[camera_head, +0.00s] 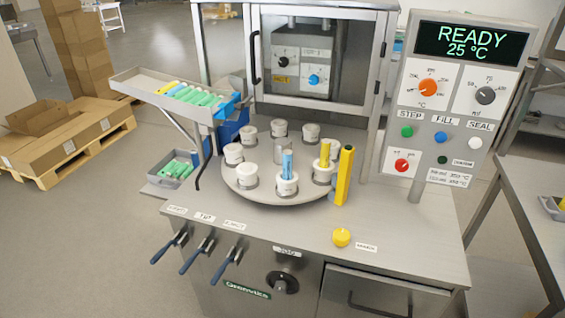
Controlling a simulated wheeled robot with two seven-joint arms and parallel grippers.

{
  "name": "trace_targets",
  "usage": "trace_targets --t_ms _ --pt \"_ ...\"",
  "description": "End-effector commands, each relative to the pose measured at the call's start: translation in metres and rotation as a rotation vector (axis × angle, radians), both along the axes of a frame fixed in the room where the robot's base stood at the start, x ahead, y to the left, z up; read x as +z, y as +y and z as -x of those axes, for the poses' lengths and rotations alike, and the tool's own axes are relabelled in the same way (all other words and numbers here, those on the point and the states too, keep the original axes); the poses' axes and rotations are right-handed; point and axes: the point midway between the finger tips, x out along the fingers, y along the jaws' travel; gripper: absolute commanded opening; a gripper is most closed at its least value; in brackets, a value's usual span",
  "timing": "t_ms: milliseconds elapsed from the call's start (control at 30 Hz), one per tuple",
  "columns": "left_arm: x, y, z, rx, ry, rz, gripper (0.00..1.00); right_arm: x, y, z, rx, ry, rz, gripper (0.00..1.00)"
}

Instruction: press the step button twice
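The step button (407,131) is a small green round button under the label STEP, on the grey control panel (416,100) at the upper right. Nothing covers it. The panel's display (470,42) reads READY and 25 °C in green. The round turntable (262,196) carries several white holders in a ring. A blue tube (287,164) stands upright in the front holder (287,185), and a yellow tube (325,152) stands in the holder to its right. Neither of my grippers is in view.
The blue fill button (440,137) and white seal button (475,142) sit right of the step button. A yellow post (344,174) stands beside the turntable. A tray (147,87) of tubes slopes in from the left.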

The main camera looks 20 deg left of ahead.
Motion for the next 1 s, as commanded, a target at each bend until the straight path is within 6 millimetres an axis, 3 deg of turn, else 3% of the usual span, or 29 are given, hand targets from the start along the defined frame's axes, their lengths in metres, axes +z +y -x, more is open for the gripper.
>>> trace_targets --t_ms 100,233,1000 --pt "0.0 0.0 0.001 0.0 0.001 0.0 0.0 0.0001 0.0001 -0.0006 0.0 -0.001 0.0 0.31" --pt "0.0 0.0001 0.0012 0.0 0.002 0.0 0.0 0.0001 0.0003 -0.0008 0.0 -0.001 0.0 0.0" --pt "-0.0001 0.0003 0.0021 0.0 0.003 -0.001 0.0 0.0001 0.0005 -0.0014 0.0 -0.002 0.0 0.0"
